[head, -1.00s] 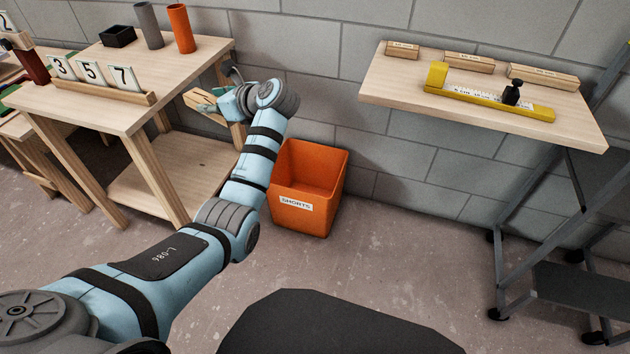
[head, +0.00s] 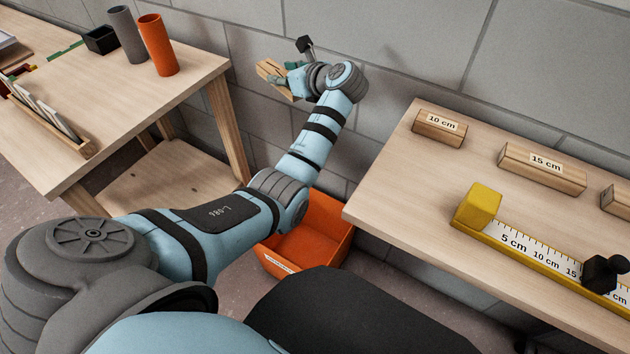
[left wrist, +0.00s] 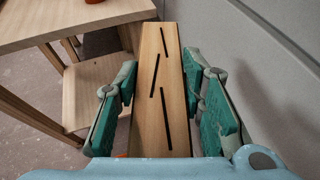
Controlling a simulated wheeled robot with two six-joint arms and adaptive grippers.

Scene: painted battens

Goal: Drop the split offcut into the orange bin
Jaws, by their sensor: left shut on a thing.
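The split offcut (left wrist: 159,95) is a pale wooden piece with several dark slits, held lengthwise between the green pads in the left wrist view. My left gripper (left wrist: 162,108) is shut on it. In the head view the offcut (head: 270,73) juts out to the left of my left gripper (head: 287,80), raised in front of the grey wall. The orange bin (head: 312,240) stands on the floor below, between the two tables. My left forearm covers part of it, and its inside shows no contents where visible. My right gripper is not in view.
The left table (head: 190,82) carries an orange tube (head: 158,45), a grey tube (head: 126,35) and a black box (head: 101,40). The right table (head: 400,190) holds labelled wooden blocks (head: 440,128) and a yellow ruler gauge (head: 520,240). The right table's edge is close to the bin.

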